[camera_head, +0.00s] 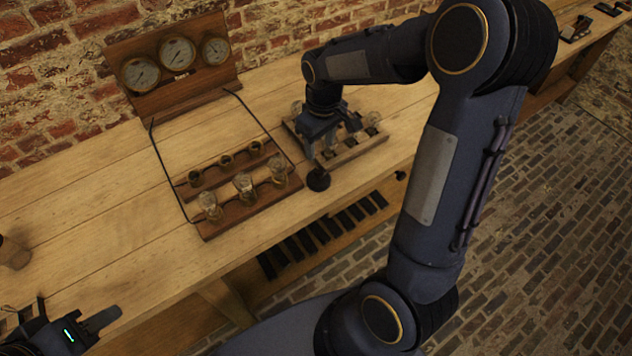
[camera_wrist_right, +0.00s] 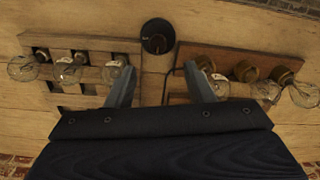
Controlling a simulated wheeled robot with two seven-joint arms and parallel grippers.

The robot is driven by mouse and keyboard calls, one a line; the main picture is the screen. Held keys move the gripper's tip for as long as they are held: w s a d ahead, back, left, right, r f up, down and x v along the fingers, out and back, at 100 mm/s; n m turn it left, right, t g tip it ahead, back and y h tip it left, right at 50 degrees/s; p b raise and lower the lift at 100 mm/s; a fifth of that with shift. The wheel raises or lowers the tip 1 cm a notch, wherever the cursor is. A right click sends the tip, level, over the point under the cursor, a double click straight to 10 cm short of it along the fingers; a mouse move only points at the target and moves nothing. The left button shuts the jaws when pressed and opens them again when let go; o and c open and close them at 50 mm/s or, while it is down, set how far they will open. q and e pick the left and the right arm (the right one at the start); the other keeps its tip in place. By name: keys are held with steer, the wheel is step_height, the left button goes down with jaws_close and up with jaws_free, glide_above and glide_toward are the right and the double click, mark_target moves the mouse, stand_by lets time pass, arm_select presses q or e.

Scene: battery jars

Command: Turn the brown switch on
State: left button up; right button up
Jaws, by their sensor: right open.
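A dark round knob, the only switch-like thing I see, stands on the wooden table between the two jar racks, in the head view (camera_head: 318,179) and at the top middle of the right wrist view (camera_wrist_right: 157,36). It looks nearly black rather than clearly brown. My right gripper (camera_head: 322,148) is open and empty above the table, just behind the knob. In the right wrist view its fingers (camera_wrist_right: 160,84) are spread, with the knob beyond their tips and not between them. My left gripper (camera_head: 72,316) is open and empty at the lower left, far from the knob.
A wooden rack with glass jars (camera_head: 216,231) and wires stands left of the knob. Another jar rack (camera_head: 362,150) is on its right, partly behind my right gripper. A panel with three gauges (camera_head: 180,82) stands by the brick wall. The table's left part is mostly clear.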

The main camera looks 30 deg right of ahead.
mark_target(319, 169)
steer(key=shift+w+f, duration=0.15)
steer(key=shift+f, duration=0.35)
steer(key=shift+w+f, duration=0.15)
steer(key=shift+f, duration=0.35)
step_height(319, 169, down, 8)
steer(key=shift+r, duration=0.25)
steer(key=c, duration=1)
